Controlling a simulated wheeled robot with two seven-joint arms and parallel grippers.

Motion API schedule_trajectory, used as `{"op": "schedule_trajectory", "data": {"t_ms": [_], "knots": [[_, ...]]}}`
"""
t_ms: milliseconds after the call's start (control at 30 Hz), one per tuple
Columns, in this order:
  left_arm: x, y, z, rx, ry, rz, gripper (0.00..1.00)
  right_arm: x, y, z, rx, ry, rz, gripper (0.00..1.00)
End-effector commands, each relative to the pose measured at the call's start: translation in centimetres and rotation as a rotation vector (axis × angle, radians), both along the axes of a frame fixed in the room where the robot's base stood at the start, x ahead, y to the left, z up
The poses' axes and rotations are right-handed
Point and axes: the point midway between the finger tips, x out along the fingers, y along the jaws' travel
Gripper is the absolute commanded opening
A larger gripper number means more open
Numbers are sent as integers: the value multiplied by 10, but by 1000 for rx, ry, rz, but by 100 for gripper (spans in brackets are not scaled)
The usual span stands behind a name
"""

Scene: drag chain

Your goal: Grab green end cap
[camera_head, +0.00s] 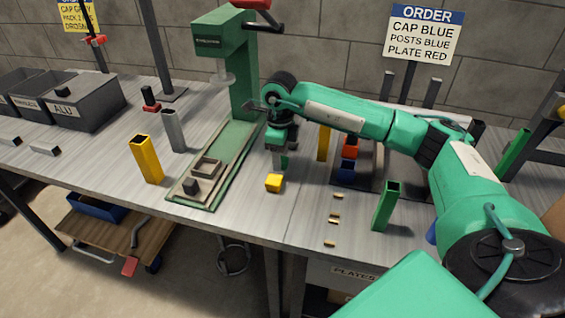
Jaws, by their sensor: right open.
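My right arm reaches across the table from the right. Its open gripper (281,163) points down just right of the green press base, above the table. A small yellow block (274,183) lies close below and slightly left of its fingertips, apart from them as far as I can see. I cannot clearly make out a green end cap; the gripper may hide one. A green rectangular post (386,207) stands upright toward the table's front right. Another green post (514,152) leans at the far right. My left gripper is not in view.
A green press (240,75) stands at the back with a fixture on its long base. Yellow (146,160) and grey (173,130) posts stand left of it. Red and blue blocks (349,160) sit on a dark plate behind the green post. Small brass pieces (336,219) lie near the front edge.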

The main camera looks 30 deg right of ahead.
Motion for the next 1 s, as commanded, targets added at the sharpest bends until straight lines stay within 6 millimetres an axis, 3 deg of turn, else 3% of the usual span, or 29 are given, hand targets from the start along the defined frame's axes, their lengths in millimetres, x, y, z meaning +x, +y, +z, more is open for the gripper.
{"op": "schedule_trajectory", "data": {"t_ms": [233, 467, 767, 1000], "knots": [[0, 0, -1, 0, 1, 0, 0, 0, 0, -3, 1, -2, 0, 51], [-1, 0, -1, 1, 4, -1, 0, 0, 0, -3, 1, -1, 0, 6], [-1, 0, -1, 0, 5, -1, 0, 0, 0, 0, 1, -2, 0, 5], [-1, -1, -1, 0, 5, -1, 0, 1, 0, 39, 1, -6, -1, 5]]}}
